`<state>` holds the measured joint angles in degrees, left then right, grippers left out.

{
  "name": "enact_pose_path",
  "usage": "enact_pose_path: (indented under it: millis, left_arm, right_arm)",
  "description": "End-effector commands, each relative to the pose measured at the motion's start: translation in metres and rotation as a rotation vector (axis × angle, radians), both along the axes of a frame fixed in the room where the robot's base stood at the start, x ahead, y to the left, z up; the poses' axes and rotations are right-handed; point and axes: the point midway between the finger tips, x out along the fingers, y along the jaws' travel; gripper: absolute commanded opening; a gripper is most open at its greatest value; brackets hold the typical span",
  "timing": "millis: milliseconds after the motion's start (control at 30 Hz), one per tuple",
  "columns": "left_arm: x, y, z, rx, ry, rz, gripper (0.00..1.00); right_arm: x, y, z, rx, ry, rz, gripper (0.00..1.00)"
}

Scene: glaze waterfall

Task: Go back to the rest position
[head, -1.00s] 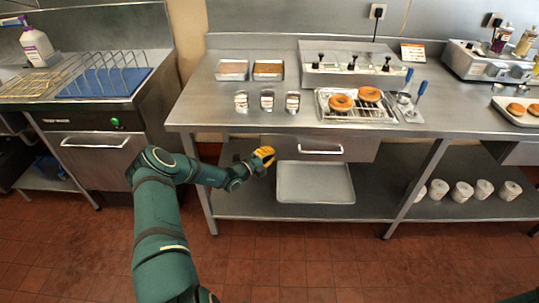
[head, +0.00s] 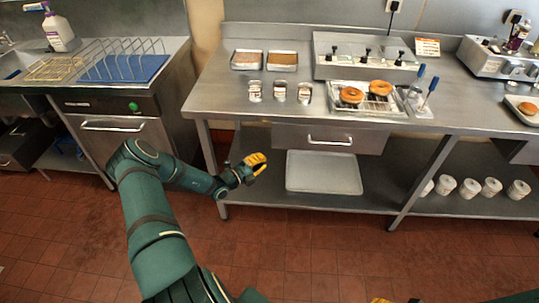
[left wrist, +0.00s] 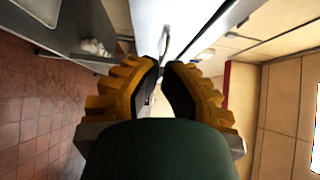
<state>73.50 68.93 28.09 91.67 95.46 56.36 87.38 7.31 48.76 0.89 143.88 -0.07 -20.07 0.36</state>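My left gripper (head: 256,164) is in front of the table, below its top and left of the drawer (head: 330,139). In the left wrist view its two yellow fingers (left wrist: 163,68) stand slightly apart with nothing between them. Only a small yellow piece of my right gripper (head: 380,300) shows at the bottom edge of the head view; its fingers are mostly cut off.
The steel table (head: 225,100) carries small tins, two trays and a rack (head: 345,108) with two donuts. A lower shelf holds a grey tray (head: 322,172) and several white cups (head: 469,188). A sink unit (head: 125,135) stands left. The red tiled floor is clear.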

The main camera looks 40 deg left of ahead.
Motion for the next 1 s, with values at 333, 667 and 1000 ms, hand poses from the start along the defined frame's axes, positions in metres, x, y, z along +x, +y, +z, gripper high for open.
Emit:
enact_pose_path:
  millis: [333,667,1000]
  left_arm:
    - [-0.007,0.001,0.0,0.002,0.001,-0.002,0.0]
    - [-0.006,-0.138,-0.016,0.35,0.064,-0.435,0.0]
    - [-0.124,-0.319,-0.048,1.312,-0.318,-1.427,0.0]
  right_arm:
    - [0.001,0.0,0.001,0.0,-0.002,-0.001,0.47]
    - [0.001,0.0,0.001,0.0,-0.002,-0.001,0.47]
    - [0.001,0.0,0.001,0.0,-0.002,-0.001,0.47]
